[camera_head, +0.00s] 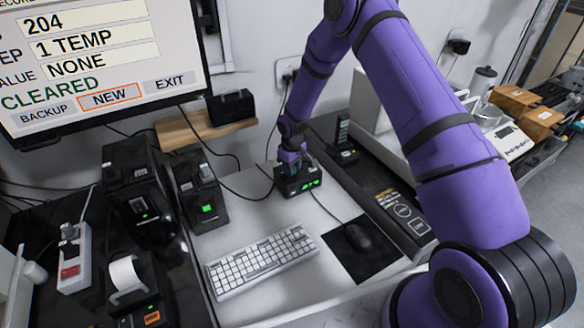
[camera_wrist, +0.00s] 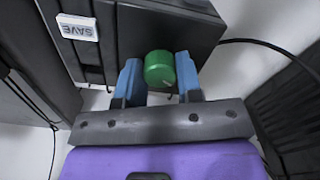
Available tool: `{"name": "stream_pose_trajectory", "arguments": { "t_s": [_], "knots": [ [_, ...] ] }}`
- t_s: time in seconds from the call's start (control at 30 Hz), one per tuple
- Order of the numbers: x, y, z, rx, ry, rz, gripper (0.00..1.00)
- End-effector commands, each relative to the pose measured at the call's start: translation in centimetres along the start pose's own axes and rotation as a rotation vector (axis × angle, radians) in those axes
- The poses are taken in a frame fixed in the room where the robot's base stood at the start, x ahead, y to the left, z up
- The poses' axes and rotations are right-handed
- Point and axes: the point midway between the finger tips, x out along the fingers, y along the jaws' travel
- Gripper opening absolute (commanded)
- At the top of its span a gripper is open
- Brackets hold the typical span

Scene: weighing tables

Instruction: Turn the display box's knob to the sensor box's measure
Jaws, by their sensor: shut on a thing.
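The display box (camera_head: 311,184) is a small black box with green lit digits, at the back of the white worktop; the digits are too small to read. In the wrist view, its dark body (camera_wrist: 135,25) carries a green knob (camera_wrist: 160,67) and a white button marked SAVE. My gripper (camera_head: 291,162) is at the box from above; its blue fingers stand on both sides of the knob and are shut on it. A black box (camera_head: 209,207) with a small green screen stands to the left; I cannot tell whether it is the sensor box.
A monitor (camera_head: 105,60) at upper left reads 204, 1 TEMP, NONE, CLEARED. A white keyboard (camera_head: 262,262) and a black mouse (camera_head: 358,237) lie in front of the display box. Other black devices (camera_head: 140,207) crowd the left. Cables run across the worktop.

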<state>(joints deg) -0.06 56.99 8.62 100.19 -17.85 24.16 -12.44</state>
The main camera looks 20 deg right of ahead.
Motion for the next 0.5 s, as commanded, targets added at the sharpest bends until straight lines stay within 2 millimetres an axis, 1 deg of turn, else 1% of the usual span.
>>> {"name": "stream_pose_trajectory", "arguments": {
  "t_s": [0.1,0.13,0.17,0.2,0.23,0.5],
  "knots": [
    [-0.02,0.01,-0.01,-0.001,0.0,0.001,0.1],
    [-0.02,0.01,-0.02,-0.001,0.0,0.001,0.4],
    [-0.02,0.01,-0.01,-0.001,0.0,0.001,0.47],
    [-0.02,0.01,-0.01,-0.001,0.0,0.001,0.56],
    [-0.02,0.01,-0.01,-0.001,0.0,0.0,0.59],
    [-0.1,0.01,-0.01,0.0,0.0,0.0,0.59]
  ]
}}
